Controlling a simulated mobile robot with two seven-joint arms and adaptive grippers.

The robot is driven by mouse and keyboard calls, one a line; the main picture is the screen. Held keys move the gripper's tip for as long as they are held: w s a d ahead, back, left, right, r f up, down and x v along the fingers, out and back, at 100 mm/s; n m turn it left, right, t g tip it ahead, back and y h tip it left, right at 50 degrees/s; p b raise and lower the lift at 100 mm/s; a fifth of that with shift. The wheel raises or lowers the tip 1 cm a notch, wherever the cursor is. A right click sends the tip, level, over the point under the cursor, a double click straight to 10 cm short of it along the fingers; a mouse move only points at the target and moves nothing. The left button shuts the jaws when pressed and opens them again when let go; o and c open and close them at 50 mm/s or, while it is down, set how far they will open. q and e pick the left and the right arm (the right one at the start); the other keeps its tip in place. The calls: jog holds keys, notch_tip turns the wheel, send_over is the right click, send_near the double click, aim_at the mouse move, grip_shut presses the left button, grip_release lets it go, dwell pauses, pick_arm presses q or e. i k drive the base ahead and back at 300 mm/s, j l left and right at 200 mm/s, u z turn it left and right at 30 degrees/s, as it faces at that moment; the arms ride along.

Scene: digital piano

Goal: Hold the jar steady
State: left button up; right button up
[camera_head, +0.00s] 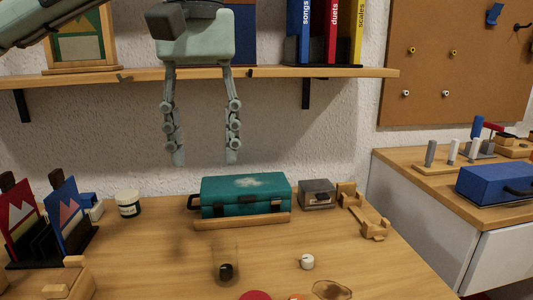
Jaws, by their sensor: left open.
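A small dark jar (128,205) with a pale label stands upright at the back left of the table. A clear, glass-like container (226,258) with a dark thing at its bottom stands nearer the front middle; I cannot tell which of the two is the task's jar. My left gripper (204,161) hangs with its fingers pointing down, spread apart and empty. It shows in front of the wall, above the teal case, to the right of the dark jar and apart from both containers. My right gripper is not in view.
A teal case (245,195) lies at the table's back middle, with a small grey box (317,193) to its right. A small white pot (307,262) stands front right. Red and blue upright panels (66,211) stand left. A wall shelf (280,73) crosses behind my gripper.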

aim_at(224, 249)
jog(key=k, duration=1.25)
